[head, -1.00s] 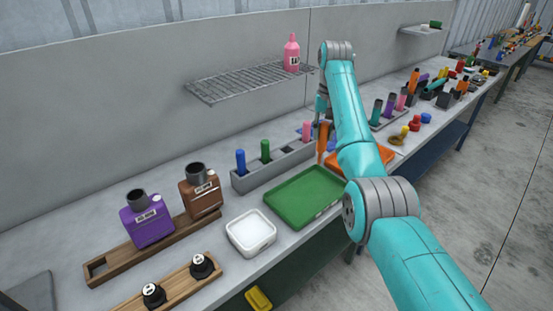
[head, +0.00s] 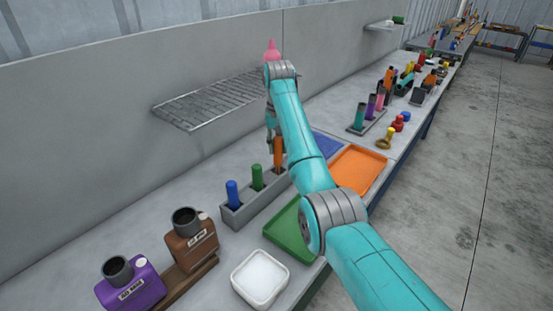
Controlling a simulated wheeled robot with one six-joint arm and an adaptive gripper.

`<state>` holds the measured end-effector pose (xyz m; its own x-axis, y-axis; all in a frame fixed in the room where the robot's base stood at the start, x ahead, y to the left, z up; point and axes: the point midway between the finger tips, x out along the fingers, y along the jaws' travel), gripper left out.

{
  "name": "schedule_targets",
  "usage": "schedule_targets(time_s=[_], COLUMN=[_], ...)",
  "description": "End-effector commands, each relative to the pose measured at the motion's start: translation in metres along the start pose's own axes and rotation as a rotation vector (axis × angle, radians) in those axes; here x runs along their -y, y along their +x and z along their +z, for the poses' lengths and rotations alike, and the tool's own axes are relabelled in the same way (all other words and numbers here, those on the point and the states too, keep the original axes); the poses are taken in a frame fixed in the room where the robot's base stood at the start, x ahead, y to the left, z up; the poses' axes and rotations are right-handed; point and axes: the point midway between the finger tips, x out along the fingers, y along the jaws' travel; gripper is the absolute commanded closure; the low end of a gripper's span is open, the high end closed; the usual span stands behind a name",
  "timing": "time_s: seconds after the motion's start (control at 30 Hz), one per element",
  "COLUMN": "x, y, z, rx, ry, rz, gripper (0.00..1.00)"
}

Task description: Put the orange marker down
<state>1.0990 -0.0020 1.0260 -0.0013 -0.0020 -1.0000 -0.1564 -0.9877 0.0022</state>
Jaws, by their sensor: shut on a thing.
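The orange marker (head: 278,156) is upright in my gripper (head: 275,139), which is shut on its upper part. The marker is at the grey marker rack (head: 232,213), just right of the green marker (head: 257,177). I cannot tell whether its lower end is in a slot or just above or behind the rack. The blue marker (head: 232,194) stands upright in the rack's left end. My arm hides the rack's right end.
A green tray (head: 283,236) lies in front of the rack, partly behind my arm. A white dish (head: 260,278) is nearer. An orange tray (head: 357,171) and a blue tray (head: 326,145) lie to the right. A wire shelf (head: 212,99) hangs above on the wall.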

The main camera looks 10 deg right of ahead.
Motion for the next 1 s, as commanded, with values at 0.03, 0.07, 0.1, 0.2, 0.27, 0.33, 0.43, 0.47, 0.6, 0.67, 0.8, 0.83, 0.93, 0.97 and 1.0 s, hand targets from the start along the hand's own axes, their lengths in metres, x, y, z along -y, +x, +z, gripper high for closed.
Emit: schedule_targets(time_s=[0.03, 0.07, 0.1, 0.2, 0.27, 0.33, 0.43, 0.47, 0.6, 0.67, 0.8, 0.83, 0.93, 0.97, 1.0], x=[0.0, 0.0, 0.0, 0.0, 0.0, 0.001, 0.001, 0.002, 0.002, 0.002, 0.002, 0.002, 0.002, 0.002, 0.002], y=[0.005, 0.007, 0.008, 0.014, 0.022, 0.031, 0.043, 0.045, 0.046, 0.046, 0.048, 0.048, 0.048, 0.048, 0.048], z=[0.001, 0.002, 0.002, 0.004, 0.006, 0.007, 0.007, 0.007, 0.007, 0.007, 0.007, 0.007, 0.007, 0.007, 0.007], rx=[0.0, 0.0, -0.001, -0.001, 0.001, 0.001, 0.001, 0.0, -0.001, -0.001, 0.0, -0.001, -0.001, -0.001, -0.001], ry=[0.0, 0.0, 0.0, 0.0, 0.0, 0.0, 0.0, 0.0, 0.0, 0.0, 0.0, 0.0, 0.0, 0.0, 0.0], rz=[0.0, 0.0, 0.0, 0.0, 0.0, 0.0, 0.0, 0.0, 0.0, 0.0, 0.0, 0.0, 0.0, 0.0, 0.0], gripper=[0.98, 0.98, 0.98, 0.98, 0.98, 0.98, 0.98, 0.98, 0.98, 0.98, 0.98, 0.66, 0.44, 0.44, 0.44])
